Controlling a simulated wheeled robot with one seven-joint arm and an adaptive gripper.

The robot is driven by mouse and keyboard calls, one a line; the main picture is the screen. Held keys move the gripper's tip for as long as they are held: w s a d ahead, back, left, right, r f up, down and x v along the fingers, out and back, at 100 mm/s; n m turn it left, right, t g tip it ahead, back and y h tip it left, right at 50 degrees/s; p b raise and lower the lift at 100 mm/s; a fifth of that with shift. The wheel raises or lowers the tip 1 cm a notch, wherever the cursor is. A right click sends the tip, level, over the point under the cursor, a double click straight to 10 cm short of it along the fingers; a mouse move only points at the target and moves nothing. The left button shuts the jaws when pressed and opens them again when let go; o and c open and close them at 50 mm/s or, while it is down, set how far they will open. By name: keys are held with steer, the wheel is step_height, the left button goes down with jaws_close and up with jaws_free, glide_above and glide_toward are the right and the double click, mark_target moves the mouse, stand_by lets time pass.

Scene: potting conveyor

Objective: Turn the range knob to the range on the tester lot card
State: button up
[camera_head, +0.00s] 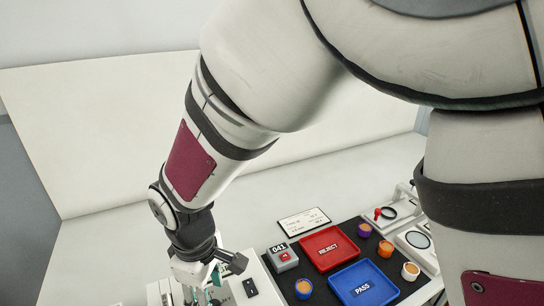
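My gripper (205,294) is at the bottom edge, left of centre, pointing down over a pale tester-like housing (262,293). Teal parts show at its end, but its fingertips are cut off or hidden, so I cannot tell whether it is open or shut. A black switch-like part (250,287) sits on the housing just right of the gripper. A white card (303,222) with small print, perhaps the lot card, lies behind the trays. Its print is too small to read.
A red REJECT tray (312,262) and blue PASS tray (345,297) lie on a dark mat (330,242). A grey box marked 041 (282,262) stands beside them. Several small orange-topped cups and a round-lensed device (418,240) are at right.

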mark_target(212, 302)
steer(key=shift+w+f, duration=0.1)
steer(key=shift+f, duration=1.9)
steer(key=shift+c, duration=0.3)
jaws_close()
